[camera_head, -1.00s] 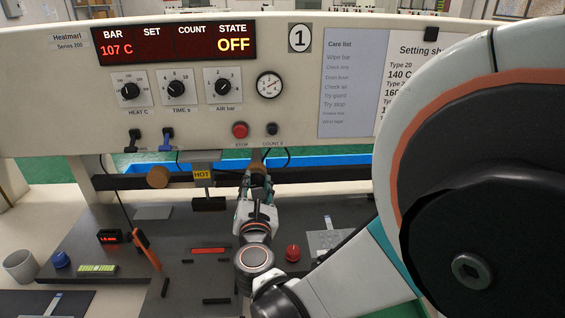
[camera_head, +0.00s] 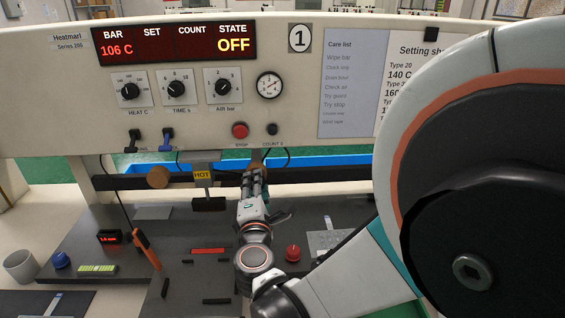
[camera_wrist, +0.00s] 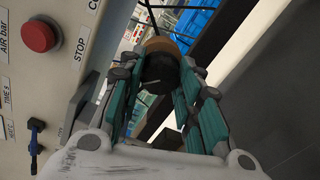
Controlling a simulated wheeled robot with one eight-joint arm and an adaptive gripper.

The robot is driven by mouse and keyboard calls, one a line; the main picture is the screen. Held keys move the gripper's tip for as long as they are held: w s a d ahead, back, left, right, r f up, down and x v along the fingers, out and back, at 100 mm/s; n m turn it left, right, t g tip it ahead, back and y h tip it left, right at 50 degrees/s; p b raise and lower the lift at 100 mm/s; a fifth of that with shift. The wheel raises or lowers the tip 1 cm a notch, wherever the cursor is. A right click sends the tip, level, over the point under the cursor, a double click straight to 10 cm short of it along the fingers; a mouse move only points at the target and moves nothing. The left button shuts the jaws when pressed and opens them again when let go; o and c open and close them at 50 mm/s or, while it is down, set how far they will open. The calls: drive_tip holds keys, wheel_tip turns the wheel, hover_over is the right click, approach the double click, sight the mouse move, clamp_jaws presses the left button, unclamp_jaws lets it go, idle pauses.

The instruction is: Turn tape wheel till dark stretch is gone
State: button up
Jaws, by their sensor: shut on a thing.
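My gripper (camera_head: 256,180) is at the dark bar under the machine's front panel, right of the HOT sign. It is shut on the right-hand tape wheel, a brown wheel with a black hub. In the wrist view the wheel (camera_wrist: 160,45) sits between the teal-padded fingers (camera_wrist: 162,85). In the head view the gripper hides most of that wheel. A similar brown wheel (camera_head: 158,177) is on the left end of the bar. I cannot make out a dark stretch on the tape.
The heated head with its HOT sign (camera_head: 203,175) hangs left of my gripper. A red STOP button (camera_head: 240,130) and several dials are above. On the dark table (camera_head: 100,238) lie an orange-handled tool (camera_head: 146,250), a red knob (camera_head: 293,253) and small bars.

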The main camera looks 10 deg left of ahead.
drive_tip(key=m, duration=3)
drive_tip(key=shift+d+m, duration=0.1)
drive_tip(key=shift+m, duration=0.2)
drive_tip(key=o, duration=1)
drive_tip(key=shift+o, duration=0.2)
